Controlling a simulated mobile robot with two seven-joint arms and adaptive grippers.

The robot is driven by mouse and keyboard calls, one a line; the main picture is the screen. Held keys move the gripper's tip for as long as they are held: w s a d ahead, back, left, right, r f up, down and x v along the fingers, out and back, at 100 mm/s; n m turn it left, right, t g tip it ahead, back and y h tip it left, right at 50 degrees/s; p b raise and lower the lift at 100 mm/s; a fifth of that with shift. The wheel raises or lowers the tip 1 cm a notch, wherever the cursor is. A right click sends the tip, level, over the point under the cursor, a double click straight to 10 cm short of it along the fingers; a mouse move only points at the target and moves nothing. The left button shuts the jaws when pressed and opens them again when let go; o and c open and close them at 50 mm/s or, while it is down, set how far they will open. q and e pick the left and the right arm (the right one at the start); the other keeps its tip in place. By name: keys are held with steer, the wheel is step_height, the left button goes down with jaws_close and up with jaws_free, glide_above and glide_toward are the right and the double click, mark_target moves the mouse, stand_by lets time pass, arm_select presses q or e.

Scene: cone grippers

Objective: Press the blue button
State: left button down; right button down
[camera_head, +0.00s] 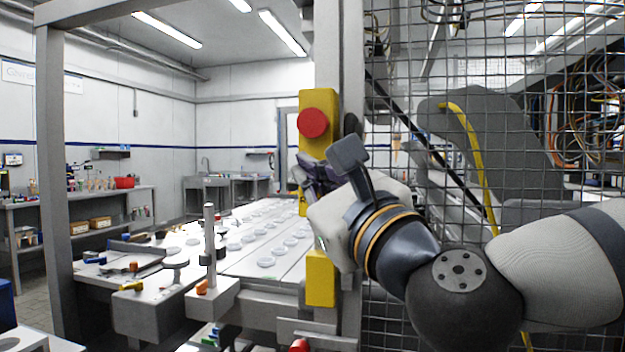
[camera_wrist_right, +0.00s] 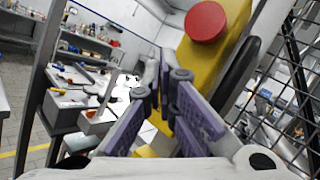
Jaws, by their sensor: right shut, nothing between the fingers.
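A yellow control panel (camera_head: 318,103) with a round red button (camera_head: 313,123) near its top is on the grey post. In the right wrist view the panel (camera_wrist_right: 226,62) and red button (camera_wrist_right: 206,21) show close up. No blue button shows in either view; the middle of the panel is hidden behind my right gripper. My right gripper (camera_head: 312,172) is in front of the panel, below the red button. Its purple fingers (camera_wrist_right: 166,88) are shut and empty; whether they touch the panel I cannot tell. My left gripper is not in view.
A wire mesh fence (camera_head: 470,75) stands right of the post, behind my right arm. Left of the post is a long work table (camera_head: 245,258) with several pale round discs.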

steer(key=shift+w+d, duration=0.15)
steer(key=shift+w, duration=0.3)
stand_by(0.4)
stand_by(0.3)
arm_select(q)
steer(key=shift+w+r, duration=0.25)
arm_select(e)
steer(key=shift+s+a, duration=0.25)
steer(key=shift+s, duration=0.6)
